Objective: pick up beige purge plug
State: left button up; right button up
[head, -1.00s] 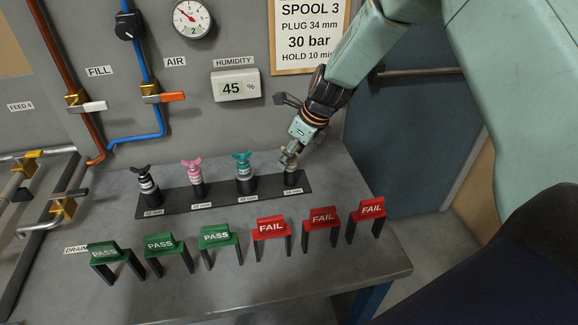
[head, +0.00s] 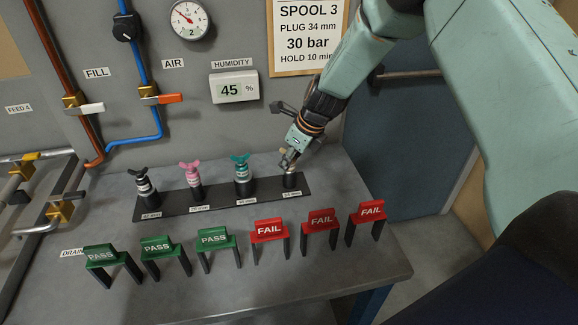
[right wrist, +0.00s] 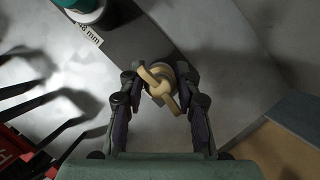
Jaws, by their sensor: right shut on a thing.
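The beige purge plug (right wrist: 162,88), with a winged top, is between the fingers of my right gripper (right wrist: 158,100) in the right wrist view. The gripper is shut on it. In the head view, my right gripper (head: 288,158) is at the right end of the dark plug rack (head: 218,200), just above the last black post (head: 290,180). The fingers hide most of the plug there. I cannot tell whether the plug is clear of its post. My left gripper is not in view.
A black plug (head: 145,186), a pink plug (head: 192,178) and a teal plug (head: 242,174) stand upright on the rack to the left. Green PASS stands (head: 157,247) and red FAIL stands (head: 321,220) line the bench front. A wall with gauge and pipes is behind.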

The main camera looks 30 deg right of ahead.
jog(key=shift+r, duration=0.1)
jog(key=shift+c, duration=0.8)
jog(key=shift+w, duration=0.1)
grip_shut()
notch_tip(320, 180, up, 9)
jog(key=shift+r+p, duration=0.1)
jog(key=shift+p, duration=1.05)
jog(key=shift+r, duration=0.3)
